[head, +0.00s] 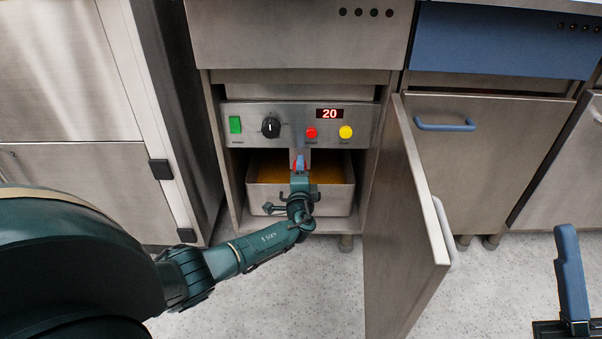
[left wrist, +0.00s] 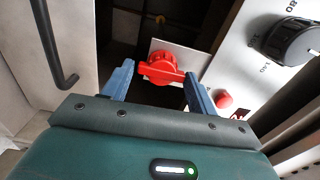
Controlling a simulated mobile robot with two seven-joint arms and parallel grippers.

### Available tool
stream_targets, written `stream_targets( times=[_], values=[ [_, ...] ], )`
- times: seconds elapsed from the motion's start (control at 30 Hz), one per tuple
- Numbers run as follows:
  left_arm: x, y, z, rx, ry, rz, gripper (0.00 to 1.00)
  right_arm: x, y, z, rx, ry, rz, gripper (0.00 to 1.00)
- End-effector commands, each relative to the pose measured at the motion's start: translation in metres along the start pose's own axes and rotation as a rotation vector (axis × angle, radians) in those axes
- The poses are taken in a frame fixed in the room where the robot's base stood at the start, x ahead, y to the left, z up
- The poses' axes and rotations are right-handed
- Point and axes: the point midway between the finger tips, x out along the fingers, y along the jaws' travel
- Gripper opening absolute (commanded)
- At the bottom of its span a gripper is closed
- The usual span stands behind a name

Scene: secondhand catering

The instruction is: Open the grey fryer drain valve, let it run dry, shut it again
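The grey fryer (head: 300,35) stands in the middle with its cabinet door (head: 400,230) swung open to the right. Its red drain valve handle (left wrist: 160,69) sits on a pale plate in the left wrist view. My left gripper (left wrist: 158,85) is open, one blue finger near each end of the handle; I cannot tell whether they touch it. In the head view my left gripper (head: 299,165) covers most of the valve. A metal pan (head: 330,205) holding orange-brown liquid stands below. My right gripper (head: 572,280) shows one blue finger at the lower right, away from the fryer.
The panel (head: 360,122) has a green switch, a black knob, red and yellow buttons and a display reading 20. A blue-fronted unit (head: 500,40) stands right of the open door, a steel cabinet (head: 70,80) to the left. The speckled floor in front is clear.

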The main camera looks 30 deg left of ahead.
Motion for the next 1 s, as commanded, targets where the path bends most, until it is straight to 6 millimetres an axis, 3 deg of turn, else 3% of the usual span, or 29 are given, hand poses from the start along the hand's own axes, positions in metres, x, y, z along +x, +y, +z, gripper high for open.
stream_targets(
  times=[0.17,0.53,0.7,1.0],
  values=[
    [0.0,-0.001,0.0,-0.002,0.0,-0.001,0.73,0.0,0.0,0.0,0.0,0.0,0.001,0.36],
    [-0.008,-0.003,0.0,-0.002,0.001,0.0,0.74,0.004,0.003,-0.003,0.005,-0.007,0.001,0.36],
    [-0.04,-0.004,-0.001,-0.002,0.003,0.003,0.74,-0.007,-0.006,0.017,0.104,-0.16,0.02,0.36],
    [-0.104,-0.003,0.0,-0.002,0.001,0.002,0.74,-0.025,-0.019,0.035,0.226,-0.351,0.041,0.36]
  ],
)
